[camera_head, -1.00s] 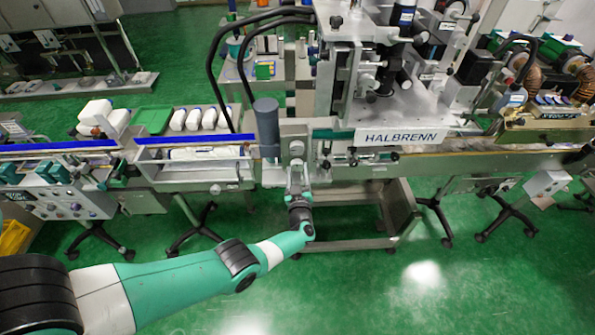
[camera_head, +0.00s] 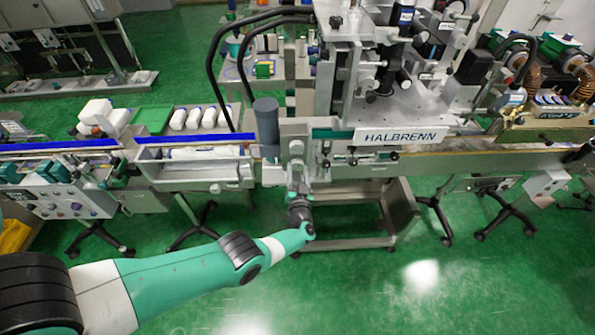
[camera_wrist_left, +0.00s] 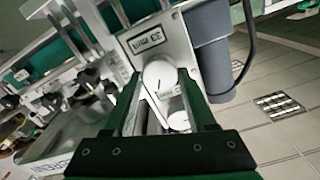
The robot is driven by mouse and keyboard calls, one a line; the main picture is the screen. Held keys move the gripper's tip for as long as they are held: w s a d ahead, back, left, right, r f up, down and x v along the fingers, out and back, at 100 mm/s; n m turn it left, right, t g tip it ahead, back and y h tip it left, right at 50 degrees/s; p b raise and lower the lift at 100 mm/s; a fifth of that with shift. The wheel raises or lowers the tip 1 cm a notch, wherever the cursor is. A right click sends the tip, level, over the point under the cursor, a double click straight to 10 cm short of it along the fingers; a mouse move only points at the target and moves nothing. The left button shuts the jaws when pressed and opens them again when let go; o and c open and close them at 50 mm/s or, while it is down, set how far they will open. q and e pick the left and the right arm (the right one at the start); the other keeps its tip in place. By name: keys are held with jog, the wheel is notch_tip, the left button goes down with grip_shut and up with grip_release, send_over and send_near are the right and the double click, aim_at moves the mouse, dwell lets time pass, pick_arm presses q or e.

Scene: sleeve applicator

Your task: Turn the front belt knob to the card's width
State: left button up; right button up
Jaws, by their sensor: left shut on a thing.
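My left gripper (camera_head: 297,187) reaches the front of the labelling machine, below the grey cylinder (camera_head: 266,125). My right gripper is out of view.
The HALBRENN machine (camera_head: 400,136) stands right of my left gripper with its conveyor rail (camera_head: 480,162). A blue-edged conveyor (camera_head: 195,140) with white bottles (camera_head: 195,118) behind it lies to the left. The green floor (camera_head: 440,290) in front is clear.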

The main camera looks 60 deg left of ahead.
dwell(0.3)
pick_arm(q)
jog(key=o, duration=1.4)
jog(key=shift+d+r, duration=0.1)
jog(key=shift+d, duration=0.1)
jog(key=p+v, duration=0.5)
jog(key=v, duration=0.6)
jog(key=shift+s+d, duration=0.1)
jog(key=shift+d, duration=0.05)
